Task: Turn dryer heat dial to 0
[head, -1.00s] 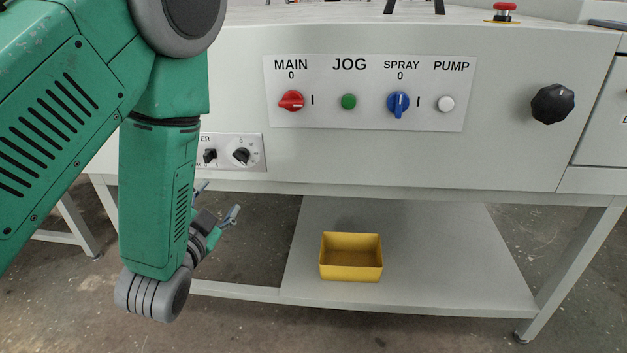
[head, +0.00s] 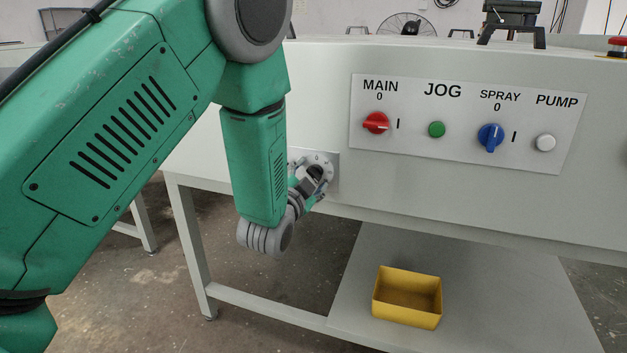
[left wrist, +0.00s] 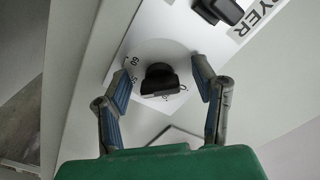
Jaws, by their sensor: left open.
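The dryer heat dial (left wrist: 160,80) is a black knob on a round white scale in the left wrist view. A 60 shows at the scale's left side; other marks are small, and I cannot tell which mark the knob points at. My left gripper (left wrist: 162,68) is open, one finger on each side of the knob, with visible gaps between. In the head view my left gripper (head: 313,184) is in front of the small dryer panel (head: 332,170) and mostly hides the dial. My right gripper is not in view.
A second black knob (left wrist: 222,8) sits beside the dial, near the partly visible "YER" lettering. The upper panel (head: 460,155) has a red switch (head: 376,122), green button (head: 437,129), blue switch (head: 491,137) and white button (head: 545,142). A yellow bin (head: 407,297) stands on the lower shelf.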

